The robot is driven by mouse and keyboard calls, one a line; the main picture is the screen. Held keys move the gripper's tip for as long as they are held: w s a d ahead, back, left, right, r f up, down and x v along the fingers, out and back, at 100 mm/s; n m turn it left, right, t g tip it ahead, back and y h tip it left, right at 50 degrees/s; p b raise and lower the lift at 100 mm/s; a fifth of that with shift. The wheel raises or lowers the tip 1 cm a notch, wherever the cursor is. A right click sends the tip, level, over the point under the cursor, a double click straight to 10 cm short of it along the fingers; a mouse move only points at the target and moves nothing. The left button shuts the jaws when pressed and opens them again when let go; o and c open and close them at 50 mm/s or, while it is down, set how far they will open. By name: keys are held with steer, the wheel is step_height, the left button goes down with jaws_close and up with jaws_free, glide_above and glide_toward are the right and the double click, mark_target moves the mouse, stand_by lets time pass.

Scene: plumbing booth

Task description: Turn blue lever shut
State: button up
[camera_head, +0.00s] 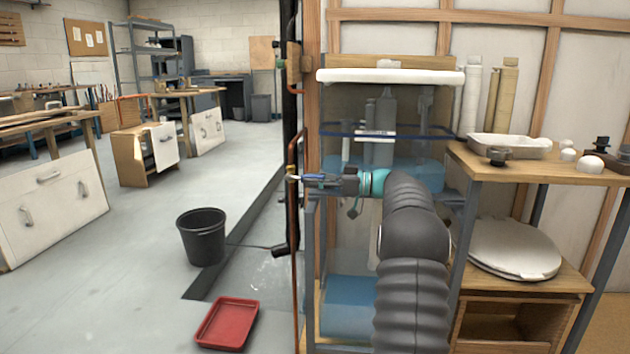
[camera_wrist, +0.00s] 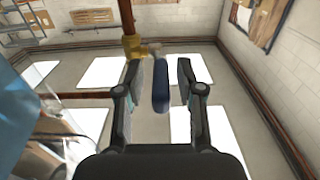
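The blue lever (camera_head: 316,178) sticks out sideways from a brass valve (camera_head: 292,178) on a vertical copper pipe (camera_head: 295,240). In the wrist view the blue lever (camera_wrist: 161,88) lies between the two fingers of my gripper (camera_wrist: 160,75), with a gap visible on each side. The brass valve (camera_wrist: 134,48) sits just beyond the fingertips. In the head view my gripper (camera_head: 325,182) is at the lever, to the right of the pipe, and partly covers it. My gripper is open. Whether a finger touches the lever cannot be told.
A glass-sided cabinet with a white top (camera_head: 390,76) stands behind my arm. A wooden shelf unit (camera_head: 520,165) with a white tray (camera_head: 508,146) is at right. A black bucket (camera_head: 202,236) and red tray (camera_head: 227,323) are on the floor at left. The floor left of the pipe is mostly clear.

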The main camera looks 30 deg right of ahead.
steer(key=shift+w+a+r, duration=0.1)
steer(key=shift+a, duration=0.05)
steer(key=v, duration=1.2)
steer(key=shift+a, duration=0.1)
stand_by(0.4)
